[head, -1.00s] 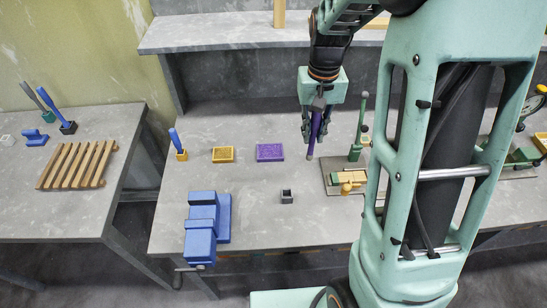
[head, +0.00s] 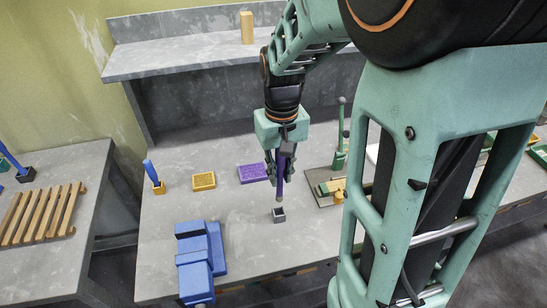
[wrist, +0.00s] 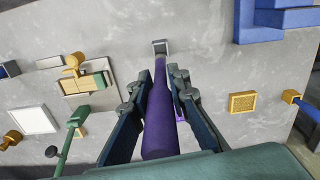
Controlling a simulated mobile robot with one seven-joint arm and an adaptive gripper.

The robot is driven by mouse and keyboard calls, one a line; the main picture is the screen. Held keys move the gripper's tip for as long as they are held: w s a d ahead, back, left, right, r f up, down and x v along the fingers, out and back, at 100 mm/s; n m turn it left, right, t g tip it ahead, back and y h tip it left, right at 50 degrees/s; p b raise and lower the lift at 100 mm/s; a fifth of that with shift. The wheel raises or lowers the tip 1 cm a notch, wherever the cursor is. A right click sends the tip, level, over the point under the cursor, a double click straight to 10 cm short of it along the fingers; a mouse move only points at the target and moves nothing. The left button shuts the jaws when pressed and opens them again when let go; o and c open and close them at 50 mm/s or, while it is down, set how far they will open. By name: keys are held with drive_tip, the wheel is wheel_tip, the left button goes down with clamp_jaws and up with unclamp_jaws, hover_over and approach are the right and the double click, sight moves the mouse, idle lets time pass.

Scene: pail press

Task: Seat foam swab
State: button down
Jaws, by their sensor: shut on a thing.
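My gripper (head: 279,172) is shut on a purple foam swab (head: 281,184), which hangs almost upright with its narrow greyish tip downward. A small dark grey square cup (head: 279,216) stands on the bench just below the tip. In the wrist view the swab (wrist: 159,122) lies between my fingers (wrist: 160,80), and its tip points at the cup (wrist: 160,46). The tip looks close to the cup's opening, outside it; the exact gap cannot be told.
A purple tray (head: 253,174) and a yellow tray (head: 204,181) lie behind and left. A blue vise (head: 200,262) stands front left, and a yellow holder (head: 158,188) with a blue handle at far left. A green lever press (head: 341,135) stands right. Bench around the cup is clear.

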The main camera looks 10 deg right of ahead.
sight(280, 191)
drive_tip(key=shift+f+b, duration=1.75)
drive_tip(key=shift+f, duration=0.5)
drive_tip(key=shift+f, duration=0.2)
drive_tip(key=shift+f+b, duration=1.6)
drive_tip(key=shift+f, duration=0.3)
drive_tip(key=shift+f, duration=0.15)
drive_tip(key=c, duration=1.8)
unclamp_jaws()
drive_tip(key=shift+o, duration=0.2)
